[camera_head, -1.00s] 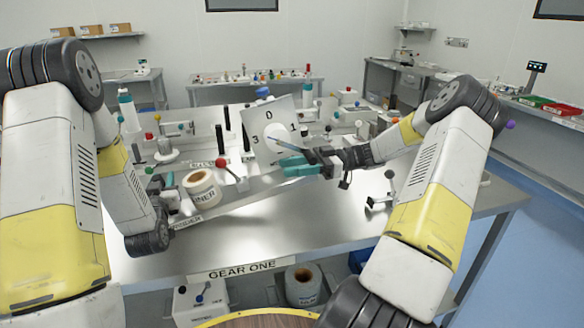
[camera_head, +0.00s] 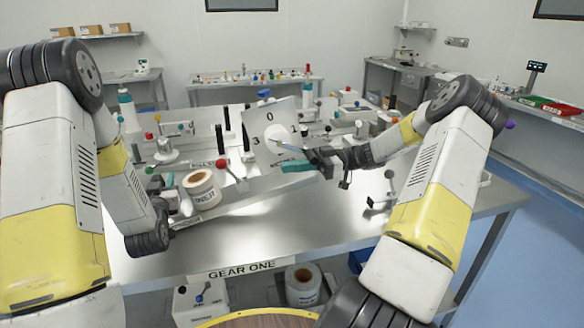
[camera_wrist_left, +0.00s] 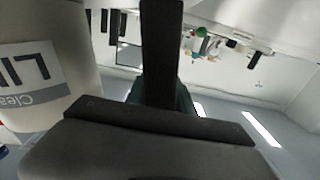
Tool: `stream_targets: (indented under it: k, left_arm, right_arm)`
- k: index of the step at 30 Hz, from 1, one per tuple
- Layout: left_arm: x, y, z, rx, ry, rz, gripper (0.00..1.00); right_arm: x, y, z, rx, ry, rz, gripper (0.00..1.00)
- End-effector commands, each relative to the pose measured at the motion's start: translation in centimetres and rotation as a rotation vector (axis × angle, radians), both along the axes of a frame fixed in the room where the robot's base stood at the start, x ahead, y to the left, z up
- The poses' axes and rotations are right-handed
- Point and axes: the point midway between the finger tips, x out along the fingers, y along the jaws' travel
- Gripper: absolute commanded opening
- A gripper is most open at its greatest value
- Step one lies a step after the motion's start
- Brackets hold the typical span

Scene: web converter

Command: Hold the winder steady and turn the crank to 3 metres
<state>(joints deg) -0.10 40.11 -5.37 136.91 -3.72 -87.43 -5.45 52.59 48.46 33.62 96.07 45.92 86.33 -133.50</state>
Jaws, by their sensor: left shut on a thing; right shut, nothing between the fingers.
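The winder's long grey base (camera_head: 240,200) lies across the bench, with a label at its left end. A white roll (camera_head: 202,188) with a printed label stands at that end. A tilted grey dial plate (camera_head: 256,121) marked 0, 1 and 3 stands behind, with a white disc and a thin blue-grey bar in front. My right gripper (camera_head: 297,165), teal-tipped, is shut and empty just in front of the plate's lower part. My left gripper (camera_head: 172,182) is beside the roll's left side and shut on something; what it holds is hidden. The roll (camera_wrist_left: 40,75) fills the left of the left wrist view.
The steel bench bears several dark posts and small lever devices behind the winder. A small lever stand (camera_head: 385,190) is to the right. The front middle of the bench is clear. A roll (camera_head: 303,284) and a white box (camera_head: 200,302) sit below.

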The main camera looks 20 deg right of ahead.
Motion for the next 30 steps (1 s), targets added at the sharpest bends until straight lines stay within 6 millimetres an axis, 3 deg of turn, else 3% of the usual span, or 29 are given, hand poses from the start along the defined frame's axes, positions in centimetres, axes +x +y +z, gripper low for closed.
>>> stream_targets:
  k: [1, 12, 23, 30]
  left_arm:
    - [-0.21, 0.79, -0.83, 0.007, 0.022, 0.017, 0.0]
    - [-0.21, 0.79, -0.82, 0.007, 0.022, 0.017, 0.0]
    - [-0.22, 0.64, -0.82, 0.006, 0.022, 0.014, 0.0]
    - [-0.23, 0.46, -0.78, 0.005, 0.022, 0.01, 0.0]
  right_arm:
    - [0.0, -0.03, 0.07, 0.001, -0.001, 0.0, 0.0]
    - [0.0, -0.04, 0.08, 0.001, -0.001, 0.0, 0.0]
    - [0.01, 0.0, 0.1, 0.001, -0.001, 0.0, 0.71]
    - [0.0, -0.05, 0.03, 0.0, 0.0, 0.0, 0.73]
